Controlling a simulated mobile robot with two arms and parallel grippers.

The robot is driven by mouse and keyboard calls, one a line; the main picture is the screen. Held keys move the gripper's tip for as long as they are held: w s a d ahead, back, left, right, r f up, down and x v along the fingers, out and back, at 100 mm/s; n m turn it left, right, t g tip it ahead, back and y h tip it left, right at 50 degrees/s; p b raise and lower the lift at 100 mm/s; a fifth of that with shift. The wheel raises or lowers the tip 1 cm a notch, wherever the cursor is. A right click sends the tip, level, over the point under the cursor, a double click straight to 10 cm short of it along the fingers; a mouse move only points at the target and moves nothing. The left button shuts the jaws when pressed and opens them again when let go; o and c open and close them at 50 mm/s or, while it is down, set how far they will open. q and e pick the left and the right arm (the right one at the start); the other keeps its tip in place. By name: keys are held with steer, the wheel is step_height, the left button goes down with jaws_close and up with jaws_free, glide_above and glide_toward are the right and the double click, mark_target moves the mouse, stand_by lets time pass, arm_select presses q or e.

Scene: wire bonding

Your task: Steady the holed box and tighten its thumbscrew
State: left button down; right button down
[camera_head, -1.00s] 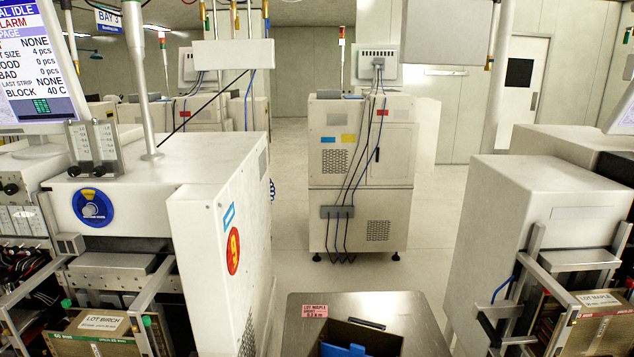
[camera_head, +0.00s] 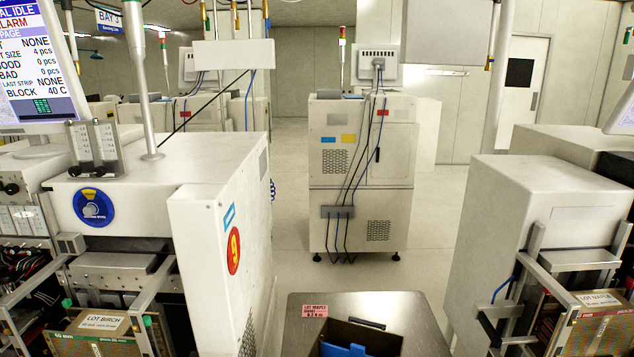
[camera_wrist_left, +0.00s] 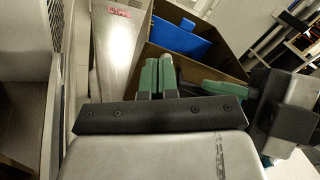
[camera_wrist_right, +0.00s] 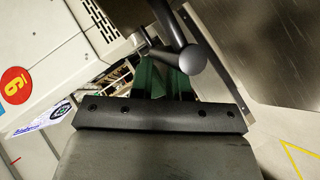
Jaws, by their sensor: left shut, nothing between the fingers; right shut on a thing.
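In the left wrist view my left gripper (camera_wrist_left: 157,75) is shut and empty, its green fingers together in front of an open brown box (camera_wrist_left: 222,62). In the head view the brown box (camera_head: 391,341) sits on a steel cart, a blue piece (camera_head: 343,349) inside it. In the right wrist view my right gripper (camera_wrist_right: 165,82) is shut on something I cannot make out. A dark grey bar with a round end (camera_wrist_right: 192,60) crosses in front of its fingertips. I cannot identify the holed box or thumbscrew. Neither gripper shows in the head view.
Open floor (camera_head: 290,268) lies beyond the cart.

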arm_select(q)
steer(key=x, duration=0.3)
steer(key=shift+w, duration=0.35)
steer(key=shift+w, duration=0.15)
steer(key=shift+d+f, duration=0.25)
steer(key=shift+d, duration=0.05)
stand_by(0.6)
steer(key=shift+s, duration=0.25)
steer(key=shift+s+d+r, duration=0.2)
steer(key=shift+d+r, duration=0.45)
steer(key=shift+d, duration=0.35)
